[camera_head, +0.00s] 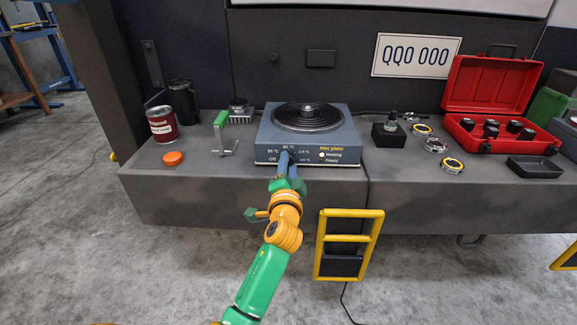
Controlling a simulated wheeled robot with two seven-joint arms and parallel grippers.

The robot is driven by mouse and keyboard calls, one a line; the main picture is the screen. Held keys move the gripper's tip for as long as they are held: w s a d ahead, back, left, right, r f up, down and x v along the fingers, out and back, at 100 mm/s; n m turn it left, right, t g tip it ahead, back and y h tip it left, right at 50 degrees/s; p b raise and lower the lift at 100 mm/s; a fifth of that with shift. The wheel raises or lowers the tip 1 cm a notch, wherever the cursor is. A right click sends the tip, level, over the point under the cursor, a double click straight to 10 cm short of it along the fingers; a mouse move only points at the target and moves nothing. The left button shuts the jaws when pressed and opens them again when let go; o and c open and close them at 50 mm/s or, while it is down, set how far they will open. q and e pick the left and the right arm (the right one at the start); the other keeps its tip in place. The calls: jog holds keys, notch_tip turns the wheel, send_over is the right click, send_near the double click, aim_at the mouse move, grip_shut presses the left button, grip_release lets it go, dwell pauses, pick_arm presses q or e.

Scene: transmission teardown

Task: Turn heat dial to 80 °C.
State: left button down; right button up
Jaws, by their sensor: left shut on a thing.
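The hot plate (262,139) is a blue-grey box with a round dark burner (307,116) on top. It stands near the middle of the bench. Its front panel has printed temperature marks around the heat dial and a "Heating" and "Ready" indicator area on the right. My left gripper (288,156) reaches up to the front panel from below and is shut at the dial. The fingers cover most of the dial, so I cannot read its setting. My right gripper is not in view.
Left of the hot plate are a red can (162,124), an orange cap (173,158), a green-handled tool (221,119) and a dark cup (184,101). Right are a small bottle on a black block (389,135), several rings, an open red case (498,137) and a black tray (534,166).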

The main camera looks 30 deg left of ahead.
pick_arm(q)
jog(key=c, duration=0.5)
grip_release()
jog(key=shift+f, duration=0.1)
jog(key=shift+s+d, duration=0.15)
jog(key=shift+s, duration=0.1)
jog(key=p+v, duration=0.1)
jog(key=v, duration=0.5)
jog(key=shift+s+d, duration=0.15)
jog(key=shift+s, duration=0.1)
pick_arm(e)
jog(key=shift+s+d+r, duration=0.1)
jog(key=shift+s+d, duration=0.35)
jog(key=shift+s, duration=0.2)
